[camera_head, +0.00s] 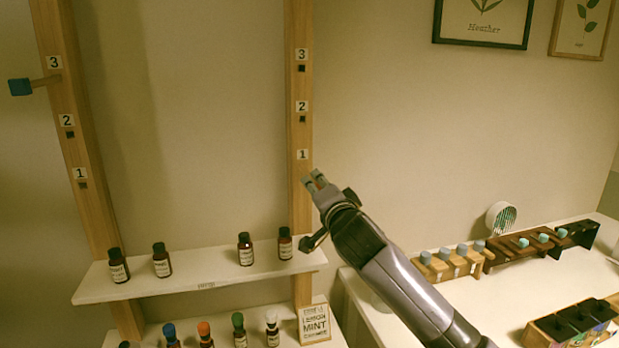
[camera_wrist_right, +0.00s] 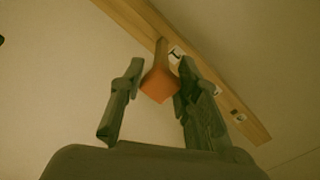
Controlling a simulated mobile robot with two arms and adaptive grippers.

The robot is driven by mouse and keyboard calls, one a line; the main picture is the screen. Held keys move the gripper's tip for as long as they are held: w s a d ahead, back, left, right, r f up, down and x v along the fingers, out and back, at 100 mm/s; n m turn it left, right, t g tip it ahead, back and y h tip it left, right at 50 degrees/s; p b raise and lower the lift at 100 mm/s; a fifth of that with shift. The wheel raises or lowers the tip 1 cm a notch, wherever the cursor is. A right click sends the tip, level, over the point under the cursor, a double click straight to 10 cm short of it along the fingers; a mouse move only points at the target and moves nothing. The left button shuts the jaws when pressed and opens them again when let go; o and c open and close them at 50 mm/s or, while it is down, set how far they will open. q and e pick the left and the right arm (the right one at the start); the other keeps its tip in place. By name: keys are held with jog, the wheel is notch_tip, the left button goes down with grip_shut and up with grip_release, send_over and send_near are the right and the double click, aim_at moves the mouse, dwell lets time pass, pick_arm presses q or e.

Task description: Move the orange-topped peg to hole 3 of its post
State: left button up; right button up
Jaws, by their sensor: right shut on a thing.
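The right post (camera_head: 301,130) is a wooden upright with labels 3, 2 and 1 from top to bottom. Its hole 3 (camera_head: 301,69) and hole 2 (camera_head: 302,119) show as empty dark squares. The hole below label 1 is hidden by my right gripper (camera_head: 316,181). In the right wrist view the orange-topped peg (camera_wrist_right: 159,86) has its orange head between the fingers, and its wooden shaft reaches to the post (camera_wrist_right: 138,16). My right gripper is shut on this head. The head view does not show the peg clearly. My left gripper is not in view.
A white shelf (camera_head: 200,284) with several brown bottles crosses below both posts. A white counter (camera_head: 440,300) with wooden racks stands at right. The wall beside the right post is clear.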

jog(key=v, duration=0.7)
jog(key=shift+s+p, duration=0.3)
dwell(1.0)
jog(key=shift+d+r, duration=0.15)
dwell(0.9)
